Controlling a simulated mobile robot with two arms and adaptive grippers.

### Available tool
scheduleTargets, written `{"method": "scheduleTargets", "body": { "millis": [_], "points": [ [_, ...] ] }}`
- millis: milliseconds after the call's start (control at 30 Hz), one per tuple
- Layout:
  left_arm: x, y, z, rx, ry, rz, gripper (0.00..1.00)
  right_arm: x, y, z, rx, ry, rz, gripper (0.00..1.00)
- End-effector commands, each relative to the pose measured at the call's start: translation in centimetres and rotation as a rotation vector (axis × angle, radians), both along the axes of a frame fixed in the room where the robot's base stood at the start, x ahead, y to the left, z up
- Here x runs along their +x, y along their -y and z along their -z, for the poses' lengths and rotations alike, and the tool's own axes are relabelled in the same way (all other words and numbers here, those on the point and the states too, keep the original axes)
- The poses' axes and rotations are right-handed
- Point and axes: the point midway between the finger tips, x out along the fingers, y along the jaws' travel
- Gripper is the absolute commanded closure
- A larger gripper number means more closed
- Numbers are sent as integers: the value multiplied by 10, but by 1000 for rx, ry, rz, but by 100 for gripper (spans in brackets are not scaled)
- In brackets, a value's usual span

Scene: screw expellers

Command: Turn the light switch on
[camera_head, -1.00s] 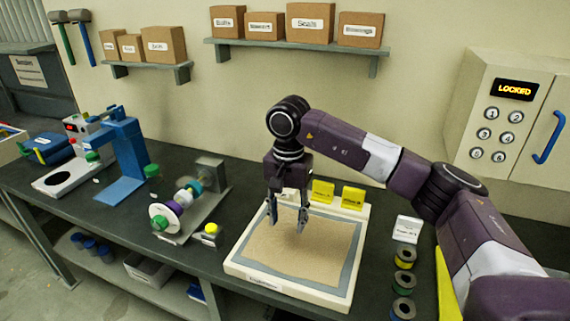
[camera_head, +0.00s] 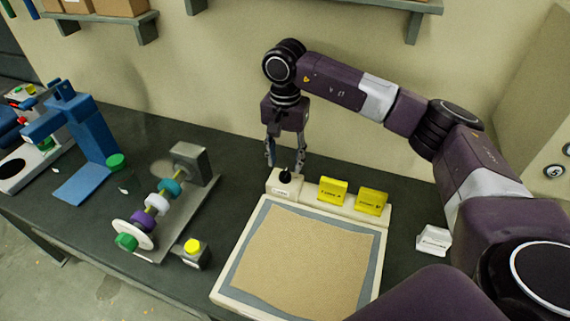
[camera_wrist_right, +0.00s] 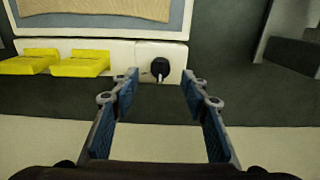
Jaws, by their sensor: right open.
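The light switch is a small black toggle (camera_head: 285,176) on a round base, on the back left corner of the cream frame (camera_head: 258,186) around a tan panel. In the right wrist view the black switch (camera_wrist_right: 160,68) shows between the fingertips, with its small lever visible. My right gripper (camera_head: 285,160) points down just behind and above the switch. In the wrist view the right gripper (camera_wrist_right: 160,77) is open, with one finger on each side of the switch and nothing held. Contact with the switch cannot be told. My left gripper is not in view.
Two yellow blocks (camera_head: 332,190) (camera_head: 372,201) stand on the frame's back edge, right of the switch. A roller device (camera_head: 165,200) and a yellow-button box (camera_head: 193,252) are to the left. A white label stand (camera_head: 434,240) is to the right. The wall rises behind.

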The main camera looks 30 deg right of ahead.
Motion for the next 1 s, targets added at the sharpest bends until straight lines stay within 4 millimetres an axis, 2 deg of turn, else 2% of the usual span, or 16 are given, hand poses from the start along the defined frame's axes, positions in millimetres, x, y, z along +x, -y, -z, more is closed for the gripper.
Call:
{"method": "scheduleTargets", "body": {
  "millis": [167,300,467,633,833,1000],
  "points": [
    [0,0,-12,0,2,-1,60,-1,0,27,-1,-4,0,58],
    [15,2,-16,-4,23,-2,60,0,0,40,0,-1,0,58],
    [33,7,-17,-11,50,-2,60,0,0,45,0,0,0,58],
    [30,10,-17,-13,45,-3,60,0,0,45,-1,1,0,58],
    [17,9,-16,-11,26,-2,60,0,0,45,-1,1,0,80],
    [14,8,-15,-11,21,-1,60,0,0,45,-1,1,0,99]
  ]
}}
